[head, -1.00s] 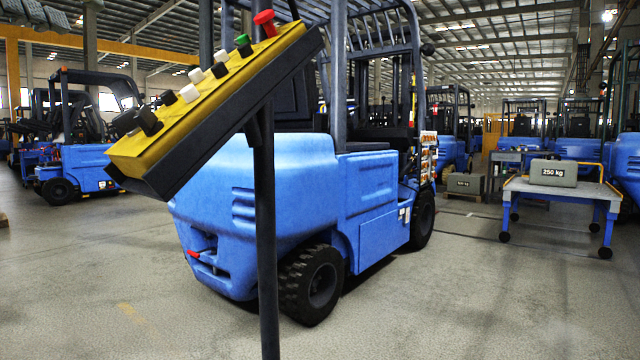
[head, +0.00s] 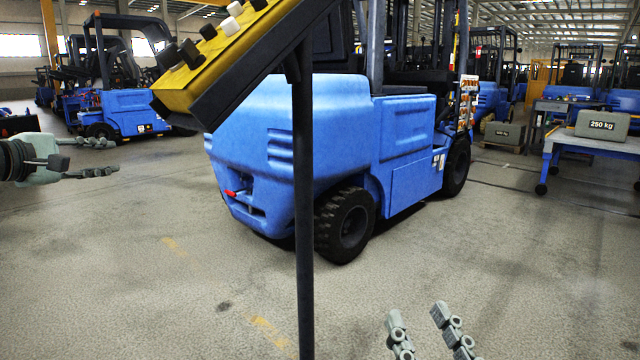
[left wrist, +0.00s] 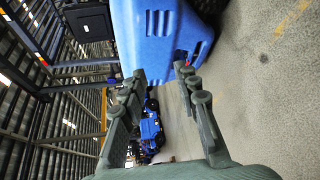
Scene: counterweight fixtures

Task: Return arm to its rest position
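My left gripper (head: 103,157) is at the left edge of the head view, its fingers apart and nothing between them. It also shows in the left wrist view (left wrist: 158,82), open and empty. My right gripper (head: 425,325) is at the bottom of the head view, its two fingers apart with only floor showing between them. Both grippers are apart from everything else. The yellow control panel (head: 222,45) with its row of knobs is tilted on a dark post (head: 304,220), to the right of my left gripper.
A large blue forklift (head: 300,140) stands behind the post. A grey 250 kg block (head: 602,125) sits on a blue-framed cart (head: 590,146) at right. Another grey weight (head: 504,133) stands behind. Other forklifts (head: 122,108) stand at back left. The near floor is clear around the post.

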